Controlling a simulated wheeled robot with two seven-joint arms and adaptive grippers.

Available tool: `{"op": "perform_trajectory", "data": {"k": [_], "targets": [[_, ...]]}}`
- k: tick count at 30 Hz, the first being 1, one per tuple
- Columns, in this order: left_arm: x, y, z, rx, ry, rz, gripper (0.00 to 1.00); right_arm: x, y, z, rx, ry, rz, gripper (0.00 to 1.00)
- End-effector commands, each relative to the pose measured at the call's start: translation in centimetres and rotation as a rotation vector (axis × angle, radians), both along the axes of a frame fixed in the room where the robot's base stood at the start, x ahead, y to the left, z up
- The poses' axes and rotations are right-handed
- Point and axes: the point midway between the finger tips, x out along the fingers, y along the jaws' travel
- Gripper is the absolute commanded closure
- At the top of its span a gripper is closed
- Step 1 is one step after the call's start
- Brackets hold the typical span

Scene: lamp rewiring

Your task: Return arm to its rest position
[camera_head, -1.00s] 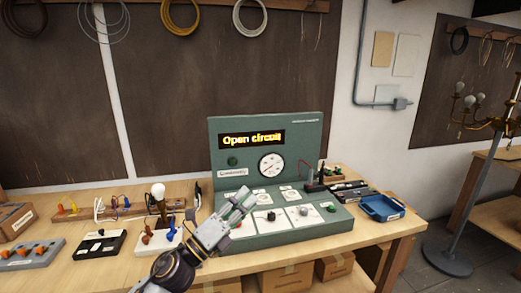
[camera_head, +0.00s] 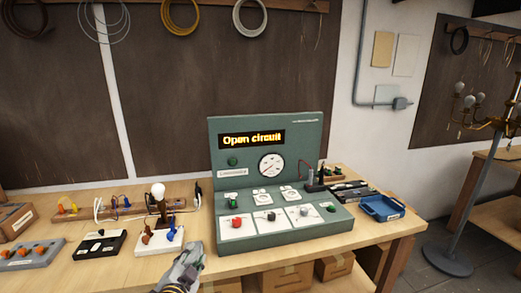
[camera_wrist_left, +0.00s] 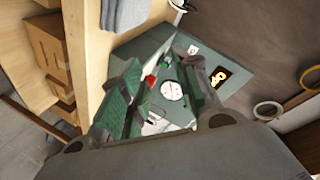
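My left gripper (camera_head: 190,263) is at the bottom of the head view, in front of the bench edge, left of and below the green test console (camera_head: 322,224). Only its finger end shows there; the rest is cut off by the frame. In the left wrist view its two green-padded fingers (camera_wrist_left: 160,68) stand apart with nothing gripped between them. The console (camera_wrist_left: 202,52) shows tilted beyond and between the fingers. Its display (camera_head: 252,139) reads "Open circuit". My right gripper is in neither view.
A small lamp with a white bulb (camera_head: 158,190) stands on the bench left of the console. A black switch block (camera_head: 100,245) and grey terminal block (camera_head: 32,255) lie further left. A blue tray (camera_head: 382,208) is at right. Cardboard boxes (camera_head: 287,278) sit below the bench.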

Motion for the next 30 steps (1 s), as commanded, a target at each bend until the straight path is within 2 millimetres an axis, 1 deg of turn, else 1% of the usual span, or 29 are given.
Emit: {"op": "perform_trajectory", "data": {"k": [1, 5, 6, 8, 12, 15, 18, 21, 26, 30], "targets": [[-0.9, 0.4, -1.4, -0.041, 0.057, 0.027, 0.68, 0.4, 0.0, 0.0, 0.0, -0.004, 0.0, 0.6], [-3.6, 1.4, -5.0, -0.143, 0.21, 0.103, 0.68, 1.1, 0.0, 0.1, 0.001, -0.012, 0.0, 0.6], [-4.5, 1.7, -6.1, -0.173, 0.257, 0.125, 0.68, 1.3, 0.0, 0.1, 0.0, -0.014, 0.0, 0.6], [-6.0, 2.0, -7.6, -0.217, 0.328, 0.16, 0.68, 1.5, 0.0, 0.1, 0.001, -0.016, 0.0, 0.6], [-9.8, 2.5, -10.9, -0.314, 0.495, 0.24, 0.68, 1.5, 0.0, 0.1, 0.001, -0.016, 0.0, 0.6], [-12.6, 2.6, -12.8, -0.372, 0.605, 0.293, 0.68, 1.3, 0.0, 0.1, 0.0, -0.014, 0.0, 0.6], [-14.8, 2.6, -14.0, -0.414, 0.688, 0.332, 0.68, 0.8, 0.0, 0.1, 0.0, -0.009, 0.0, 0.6], [-16.6, 2.5, -14.9, -0.445, 0.753, 0.364, 0.68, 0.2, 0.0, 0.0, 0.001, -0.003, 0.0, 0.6], [-18.9, 2.4, -15.9, -0.483, 0.837, 0.403, 0.68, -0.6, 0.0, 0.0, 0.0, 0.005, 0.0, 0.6], [-20.8, 2.3, -16.5, -0.509, 0.9, 0.433, 0.68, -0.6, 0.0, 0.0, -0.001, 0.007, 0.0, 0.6]]}}
